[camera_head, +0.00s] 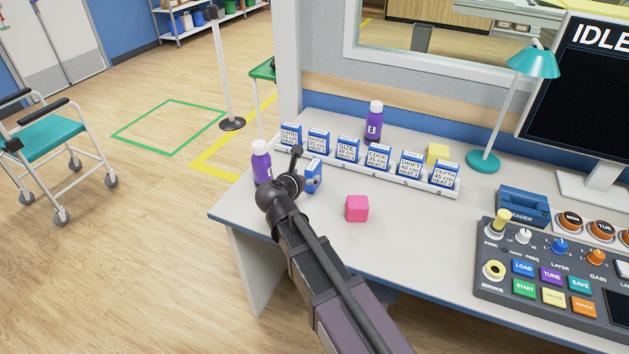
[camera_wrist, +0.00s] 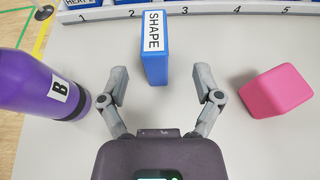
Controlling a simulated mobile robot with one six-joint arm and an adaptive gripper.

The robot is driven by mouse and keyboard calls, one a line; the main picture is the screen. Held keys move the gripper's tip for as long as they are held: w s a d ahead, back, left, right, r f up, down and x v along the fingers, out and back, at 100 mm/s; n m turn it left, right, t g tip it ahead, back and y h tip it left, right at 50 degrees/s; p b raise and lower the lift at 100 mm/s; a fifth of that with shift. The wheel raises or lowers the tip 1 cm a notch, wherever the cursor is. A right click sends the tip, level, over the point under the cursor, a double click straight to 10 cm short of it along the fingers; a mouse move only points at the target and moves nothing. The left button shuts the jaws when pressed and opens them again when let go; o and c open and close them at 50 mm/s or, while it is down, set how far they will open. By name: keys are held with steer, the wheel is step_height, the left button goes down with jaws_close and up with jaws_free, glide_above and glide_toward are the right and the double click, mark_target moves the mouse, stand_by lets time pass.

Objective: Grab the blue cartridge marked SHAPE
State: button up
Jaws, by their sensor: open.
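The blue cartridge marked SHAPE (camera_wrist: 154,58) stands alone on the desk, in front of the numbered rack. In the wrist view its top label reads SHAPE, and it lies ahead of and between my fingertips. My gripper (camera_wrist: 160,95) is open and empty, with its two grey fingers spread to either side, just short of the cartridge. In the head view the cartridge (camera_head: 314,178) shows just right of my gripper (camera_head: 297,170), partly hidden by it.
A purple bottle marked B (camera_wrist: 45,85) stands close left of my gripper. A pink cube (camera_wrist: 276,91) is to the right. The white rack (camera_head: 437,189) behind holds several blue cartridges. Another purple bottle (camera_head: 374,122) and a yellow block (camera_head: 438,153) stand behind it. A control panel (camera_head: 540,270) is at right.

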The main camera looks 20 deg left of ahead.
mark_target(309, 170)
steer(key=shift+x, duration=1.1)
steer(key=x, duration=0.1)
steer(key=b+x, duration=0.1)
steer(key=x, duration=0.1)
steer(key=b+x, duration=0.1)
steer(key=shift+w+a, duration=0.2)
steer(key=shift+a, duration=0.2)
steer(key=shift+w+d+f, duration=0.1)
steer(key=shift+w, duration=0.3)
jaws_close()
